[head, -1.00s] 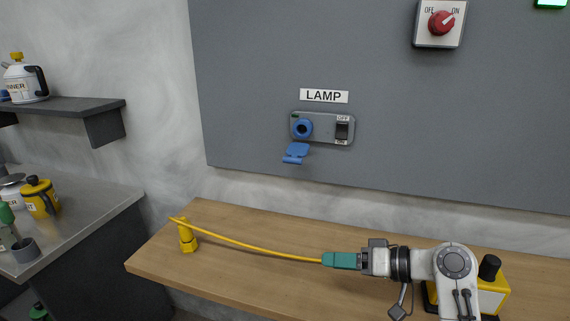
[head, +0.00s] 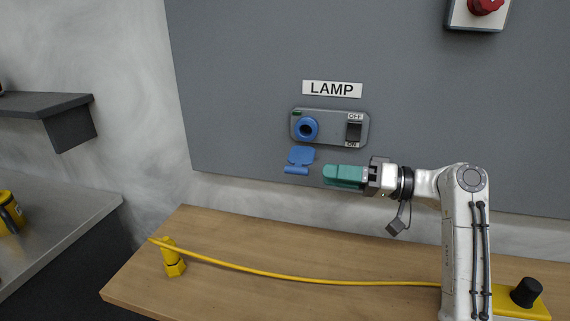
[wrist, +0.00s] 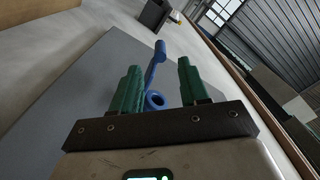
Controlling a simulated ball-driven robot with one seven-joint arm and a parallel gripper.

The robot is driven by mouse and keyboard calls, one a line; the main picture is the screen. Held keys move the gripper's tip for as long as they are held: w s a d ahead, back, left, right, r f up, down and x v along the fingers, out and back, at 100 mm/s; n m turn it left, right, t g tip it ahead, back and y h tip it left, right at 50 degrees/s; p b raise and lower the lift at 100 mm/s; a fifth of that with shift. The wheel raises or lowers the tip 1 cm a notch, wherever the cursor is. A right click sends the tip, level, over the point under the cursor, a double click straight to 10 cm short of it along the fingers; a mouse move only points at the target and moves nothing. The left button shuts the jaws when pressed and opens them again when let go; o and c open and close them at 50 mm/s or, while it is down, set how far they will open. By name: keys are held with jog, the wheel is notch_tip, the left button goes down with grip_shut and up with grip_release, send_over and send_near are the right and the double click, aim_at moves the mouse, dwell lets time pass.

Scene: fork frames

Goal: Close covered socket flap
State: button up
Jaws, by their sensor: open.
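The blue socket (head: 307,129) sits at the left of a grey plate on the wall panel, under a LAMP label. Its blue flap (head: 301,156) hangs open below it. My gripper (head: 330,174) has green fingers and is just right of the flap, slightly lower, pointing left; the head view does not show whether they touch. In the wrist view the fingers (wrist: 159,68) stand apart with nothing clamped. The socket ring (wrist: 155,100) and the flap (wrist: 155,64) show between them, farther off.
A dark switch (head: 354,131) is on the same plate, right of the socket. A yellow cable (head: 290,279) runs along the wooden bench (head: 240,240) from a yellow post (head: 172,262). A red knob (head: 486,5) is at the upper right. The panel left of the flap is clear.

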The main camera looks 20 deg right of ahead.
aim_at(288, 170)
jog(key=p+x, duration=0.2)
jog(key=x, duration=0.8)
jog(key=shift+a, duration=0.1)
grip_shut()
dwell(0.4)
